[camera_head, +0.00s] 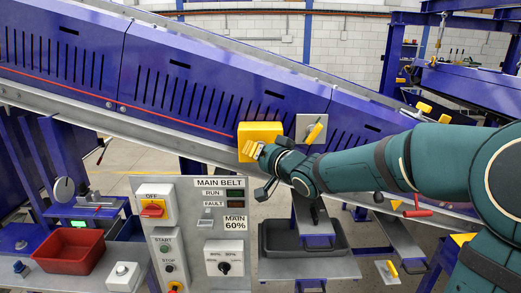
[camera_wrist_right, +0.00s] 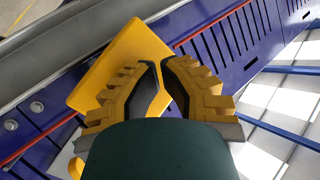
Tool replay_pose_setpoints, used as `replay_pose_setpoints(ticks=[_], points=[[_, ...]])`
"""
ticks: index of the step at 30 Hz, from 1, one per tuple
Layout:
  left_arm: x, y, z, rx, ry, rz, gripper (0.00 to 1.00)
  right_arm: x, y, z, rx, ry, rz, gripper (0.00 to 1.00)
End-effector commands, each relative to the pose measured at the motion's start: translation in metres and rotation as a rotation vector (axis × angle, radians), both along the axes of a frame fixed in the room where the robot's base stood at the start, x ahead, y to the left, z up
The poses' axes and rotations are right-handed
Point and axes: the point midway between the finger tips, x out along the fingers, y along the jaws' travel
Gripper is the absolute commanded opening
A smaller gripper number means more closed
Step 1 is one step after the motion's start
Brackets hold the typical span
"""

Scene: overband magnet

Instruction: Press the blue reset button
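A yellow box (camera_head: 259,131) is mounted on the blue side of the sloping conveyor. My right gripper (camera_head: 252,149) is in front of its lower part. In the right wrist view, the yellow box (camera_wrist_right: 122,55) lies just beyond the gripper (camera_wrist_right: 160,66). The fingertips are nearly together, with nothing seen between them. I cannot tell whether they touch the box. No blue button shows on the visible part of the box; the gripper hides some of it. My left gripper is not in view.
A MAIN BELT control panel (camera_head: 195,225) stands below the conveyor, with switches and lamps. A grey box (camera_head: 122,274) with a button and a red bin (camera_head: 70,250) are to its left. A dark tray (camera_head: 335,238) is below my right arm. A grey plate with a yellow handle (camera_head: 313,130) is right of the yellow box.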

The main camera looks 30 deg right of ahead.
Motion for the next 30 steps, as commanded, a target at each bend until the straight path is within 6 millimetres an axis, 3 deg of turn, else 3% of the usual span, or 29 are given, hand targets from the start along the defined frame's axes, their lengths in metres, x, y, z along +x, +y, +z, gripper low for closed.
replay_pose_setpoints(ticks=[12,23,30], points=[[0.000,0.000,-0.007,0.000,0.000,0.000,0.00,-0.015,0.009,-0.001,0.000,-0.001,0.000,0.00],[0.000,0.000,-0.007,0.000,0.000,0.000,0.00,-0.016,0.010,0.000,0.000,0.000,0.000,0.00],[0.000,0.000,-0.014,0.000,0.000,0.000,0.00,-0.031,0.019,-0.001,-0.001,-0.002,0.001,0.00]])
